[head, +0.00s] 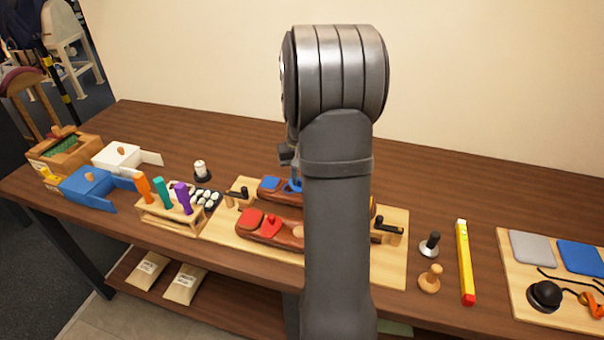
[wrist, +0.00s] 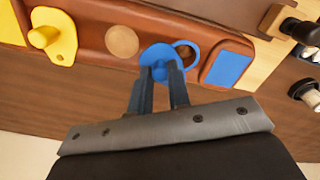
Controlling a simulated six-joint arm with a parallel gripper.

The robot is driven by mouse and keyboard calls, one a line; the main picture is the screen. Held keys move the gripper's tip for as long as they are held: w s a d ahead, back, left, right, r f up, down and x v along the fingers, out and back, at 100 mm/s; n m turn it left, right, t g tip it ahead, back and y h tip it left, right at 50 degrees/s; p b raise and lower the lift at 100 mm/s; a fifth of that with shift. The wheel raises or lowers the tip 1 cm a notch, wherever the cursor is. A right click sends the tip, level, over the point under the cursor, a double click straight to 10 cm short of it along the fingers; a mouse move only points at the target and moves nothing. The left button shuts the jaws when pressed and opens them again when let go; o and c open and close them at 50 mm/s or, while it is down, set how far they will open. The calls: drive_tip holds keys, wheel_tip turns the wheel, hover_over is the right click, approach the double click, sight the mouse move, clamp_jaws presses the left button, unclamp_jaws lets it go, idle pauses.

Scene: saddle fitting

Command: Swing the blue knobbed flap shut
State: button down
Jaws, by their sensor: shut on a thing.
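The blue knobbed flap (wrist: 158,54) lies on the brown saddle-shaped block (wrist: 95,20) in the wrist view, between a pale round wooden disc (wrist: 122,41) and a blue square pad (wrist: 228,66). A blue ring (wrist: 193,47) shows at its right side. My gripper (wrist: 161,72) is shut on the flap's knob, one finger each side. In the head view my arm covers the gripper, and only a bit of the blue flap (head: 296,184) shows, right of the blue pad (head: 271,182).
A yellow knobbed flap (wrist: 52,36) lies farther left in the wrist view. A second block in front bears a red flap (head: 271,226) and a red pad (head: 251,216). Dark-handled clamps (head: 387,228) stand at the board's sides. Loose knobs (head: 430,244) stand right of the board.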

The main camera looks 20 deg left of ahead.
drive_tip(key=m, duration=0.2)
drive_tip(key=a+m, duration=0.1)
drive_tip(key=s+m, duration=0.1)
drive_tip(key=m, duration=0.1)
drive_tip(key=shift+a+m, duration=0.2)
drive_tip(key=shift+m, duration=0.1)
drive_tip(key=shift+s+a+m, duration=0.1)
drive_tip(key=shift+a+m, duration=0.2)
drive_tip(key=shift+m, duration=0.85)
drive_tip(key=shift+a+m, duration=0.3)
drive_tip(key=shift+m, duration=0.85)
drive_tip(key=c, duration=1.3)
unclamp_jaws()
drive_tip(key=shift+c, duration=0.2)
drive_tip(key=shift+r, duration=0.1)
wheel_tip(320, 180, up, 17)
drive_tip(key=shift+r, duration=0.15)
